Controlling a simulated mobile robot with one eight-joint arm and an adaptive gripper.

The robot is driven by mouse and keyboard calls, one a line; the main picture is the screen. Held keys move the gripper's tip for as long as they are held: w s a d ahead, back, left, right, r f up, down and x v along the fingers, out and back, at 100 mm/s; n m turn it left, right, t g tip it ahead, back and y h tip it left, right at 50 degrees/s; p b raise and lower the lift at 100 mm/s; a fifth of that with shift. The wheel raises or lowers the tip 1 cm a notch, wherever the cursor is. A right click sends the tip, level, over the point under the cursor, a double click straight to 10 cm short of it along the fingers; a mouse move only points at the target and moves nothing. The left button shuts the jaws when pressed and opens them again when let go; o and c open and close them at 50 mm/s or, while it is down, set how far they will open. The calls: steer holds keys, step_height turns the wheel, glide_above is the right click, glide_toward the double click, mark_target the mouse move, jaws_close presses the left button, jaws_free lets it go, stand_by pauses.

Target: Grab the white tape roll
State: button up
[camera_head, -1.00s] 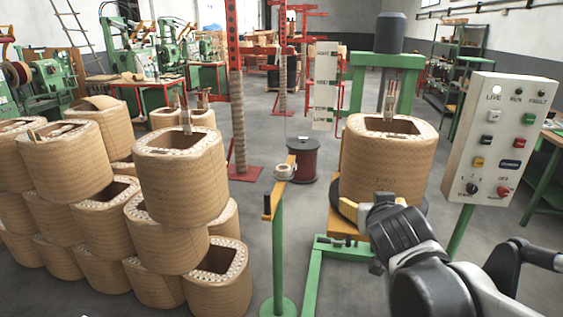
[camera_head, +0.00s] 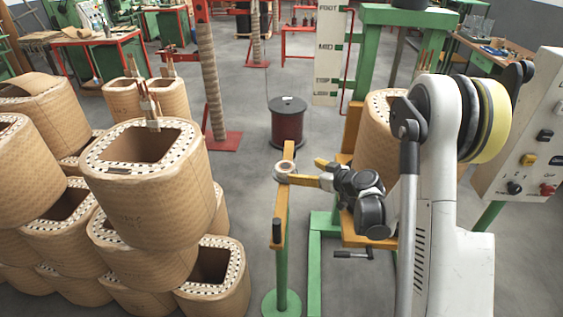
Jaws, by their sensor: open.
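The white tape roll (camera_head: 285,169) sits on the yellow top bar (camera_head: 282,205) of a green stand, near the picture's middle. My gripper (camera_head: 306,173) reaches in from the right, close beside the roll. Its jaws are open and apart, with one yellowish finger in front, its tip at the roll's lower right side, and the other finger a little behind. I cannot tell whether a finger touches the roll. The roll's near and top sides show.
Stacked tan transformer coils (camera_head: 150,205) fill the left. Another coil (camera_head: 376,140) stands behind my arm by the green winding frame. A control box (camera_head: 535,140) is at right. A dark red wire spool (camera_head: 288,122) stands on the floor behind the stand.

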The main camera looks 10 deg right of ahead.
mark_target(287, 167)
steer(key=b+x, duration=0.1)
steer(key=x, duration=0.2)
steer(key=b+x, duration=0.1)
steer(key=x, duration=0.2)
steer(key=b+x, duration=0.1)
steer(key=x, duration=0.3)
steer(key=shift+s+a+f+b, duration=0.1)
steer(key=shift+a+f+b, duration=0.1)
steer(key=shift+a+b, duration=0.15)
steer(key=shift+r, duration=0.1)
steer(key=shift+c, duration=0.2)
steer(key=c, duration=1.3)
